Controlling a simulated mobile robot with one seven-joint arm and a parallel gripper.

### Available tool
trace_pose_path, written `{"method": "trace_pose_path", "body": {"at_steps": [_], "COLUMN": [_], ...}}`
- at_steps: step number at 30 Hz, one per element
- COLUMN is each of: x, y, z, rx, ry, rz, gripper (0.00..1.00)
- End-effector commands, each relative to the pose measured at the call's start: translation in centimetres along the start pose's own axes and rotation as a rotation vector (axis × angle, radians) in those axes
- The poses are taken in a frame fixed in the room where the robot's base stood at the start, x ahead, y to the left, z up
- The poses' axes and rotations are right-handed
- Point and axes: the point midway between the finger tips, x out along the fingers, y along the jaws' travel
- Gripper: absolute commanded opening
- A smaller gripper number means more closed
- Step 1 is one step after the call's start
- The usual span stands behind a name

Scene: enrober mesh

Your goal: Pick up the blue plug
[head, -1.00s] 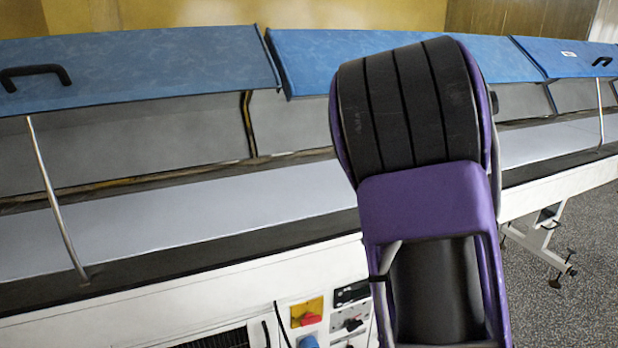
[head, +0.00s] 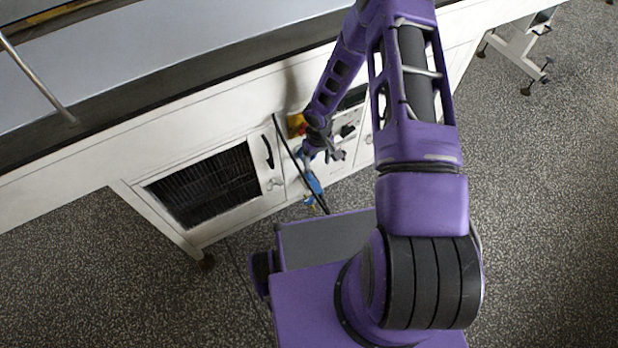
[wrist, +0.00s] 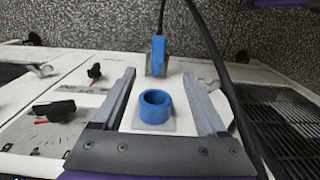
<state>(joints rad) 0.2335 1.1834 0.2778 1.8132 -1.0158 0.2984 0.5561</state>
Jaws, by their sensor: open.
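The blue plug (wrist: 158,50) shows in the wrist view just beyond the fingertips, with a grey part at its near end and a dark cable at its far end. In the head view the blue plug (head: 314,184) is small, low at the white cabinet front below my gripper. My gripper (wrist: 158,74) is open, with nothing held; its two grey fingers point toward the plug. It also shows in the head view (head: 330,150). A round blue socket (wrist: 155,108) on a grey plate shows between the fingers. Whether the plug touches anything is unclear.
A thick black cable (wrist: 205,40) runs past the right finger. Dark knobs (wrist: 54,110) and a vent grille (wrist: 285,120) flank the panel; the grille (head: 205,185) also shows in the head view. Speckled floor (head: 120,290) lies open in front of the machine.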

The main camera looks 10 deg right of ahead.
Motion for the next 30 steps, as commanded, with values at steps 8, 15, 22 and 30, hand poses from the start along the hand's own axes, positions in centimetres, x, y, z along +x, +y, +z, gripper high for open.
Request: {"method": "trace_pose_path", "body": {"at_steps": [8,15,22,30], "x": [6.2,10.4,11.8,15.6], "y": [0.1,0.2,0.2,0.3], "z": [0.1,0.1,0.0,0.0], "rx": [0.001,0.0,0.0,0.002], "ry": [-0.003,-0.001,-0.001,-0.001], "rz": [0.001,0.003,0.004,0.003], "gripper": [0.75,0.75,0.75,0.75]}}
